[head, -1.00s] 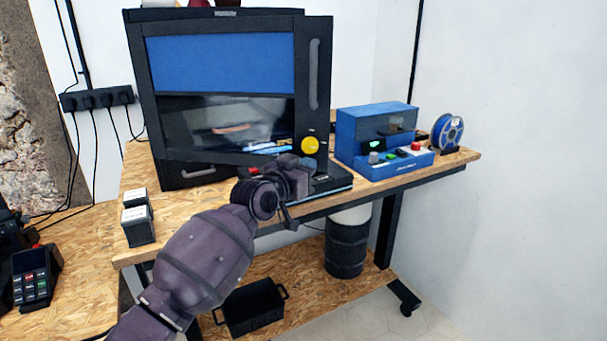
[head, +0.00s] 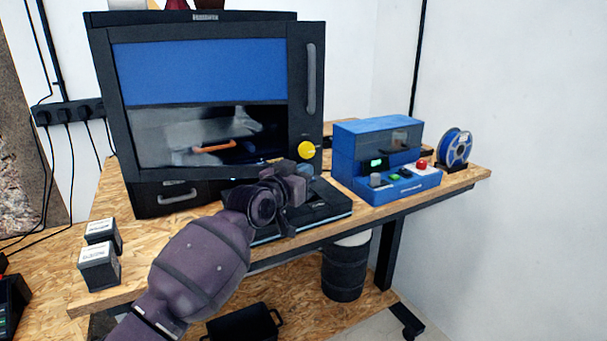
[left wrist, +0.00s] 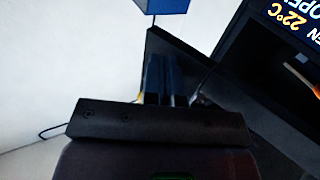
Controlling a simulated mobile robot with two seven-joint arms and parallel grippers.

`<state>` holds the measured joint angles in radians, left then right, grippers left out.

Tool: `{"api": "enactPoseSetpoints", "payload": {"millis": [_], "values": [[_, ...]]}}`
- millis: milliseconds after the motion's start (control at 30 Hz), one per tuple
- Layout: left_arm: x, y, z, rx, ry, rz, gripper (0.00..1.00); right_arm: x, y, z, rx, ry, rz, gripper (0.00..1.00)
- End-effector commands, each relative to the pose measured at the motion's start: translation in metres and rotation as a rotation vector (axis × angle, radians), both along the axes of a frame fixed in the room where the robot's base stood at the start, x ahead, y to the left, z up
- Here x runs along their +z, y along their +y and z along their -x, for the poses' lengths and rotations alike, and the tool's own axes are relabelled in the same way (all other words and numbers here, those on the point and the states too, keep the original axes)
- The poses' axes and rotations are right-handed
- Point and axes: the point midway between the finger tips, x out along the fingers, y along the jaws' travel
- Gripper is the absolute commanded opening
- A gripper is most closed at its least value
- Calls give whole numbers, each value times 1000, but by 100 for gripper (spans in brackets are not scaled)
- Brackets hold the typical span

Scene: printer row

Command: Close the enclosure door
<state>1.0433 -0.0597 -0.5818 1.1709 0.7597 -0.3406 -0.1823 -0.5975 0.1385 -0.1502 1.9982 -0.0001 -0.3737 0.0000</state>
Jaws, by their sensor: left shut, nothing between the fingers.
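The enclosure (head: 202,17) is a black box on the workbench. Its door (head: 298,80) has a window, blue above and clear below, and a grey vertical handle (head: 311,78) at its right. The door's right side seems to stand out from the box, so it looks ajar; the gap is hidden. My left gripper (head: 304,178) is shut and empty, low in front of the door's lower right corner, below the yellow knob (head: 306,150). Contact cannot be told. In the left wrist view the fingers (left wrist: 165,80) are together, with partial lettering "OPE" and "22°C" at right. My right gripper is out of view.
A blue machine (head: 376,150) with buttons stands right of the enclosure, with a blue spool (head: 455,148) beyond it. A flat black device (head: 325,203) lies under my left gripper. Two small boxes (head: 98,262) stand at the bench's left. Bare wood (head: 145,255) lies at the front left.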

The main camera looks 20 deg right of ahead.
Motion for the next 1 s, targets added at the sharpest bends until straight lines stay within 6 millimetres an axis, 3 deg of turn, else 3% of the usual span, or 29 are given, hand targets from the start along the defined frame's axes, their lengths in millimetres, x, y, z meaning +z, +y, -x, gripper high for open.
{"api": "enactPoseSetpoints", "payload": {"millis": [733,1000], "values": [[0,1,1,0,0,0,0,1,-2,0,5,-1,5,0],[2,23,14,1,-1,0,0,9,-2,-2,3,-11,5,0]]}}
